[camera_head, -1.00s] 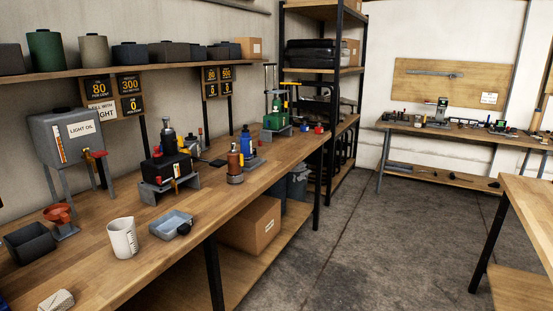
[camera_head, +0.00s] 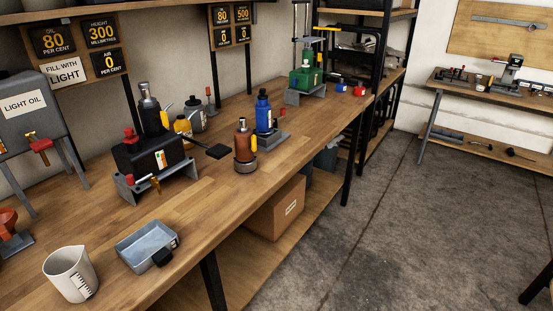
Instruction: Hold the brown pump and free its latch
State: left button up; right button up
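A brown pump (camera_head: 243,143) stands upright on the wooden workbench, on a round grey base. A yellow piece (camera_head: 254,142) sits on its right side; I cannot tell whether this is the latch. A blue pump (camera_head: 263,111) stands just behind it on a grey base. Neither of my grippers shows in the head view, and nothing is touching the brown pump.
A black pump unit (camera_head: 150,153) on a grey stand is left of the brown pump, with a dark paddle-like piece (camera_head: 217,151) between. A grey tray (camera_head: 146,246) and a white jug (camera_head: 70,273) stand in front. The bench front (camera_head: 225,204) is clear. A green unit (camera_head: 306,79) stands behind.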

aim_at(253, 146)
jog(key=i+l+u, duration=0.25)
jog(key=i, duration=0.25)
jog(key=i+l+u, duration=0.1)
jog(key=i+u, duration=0.2)
jog(key=i, duration=0.15)
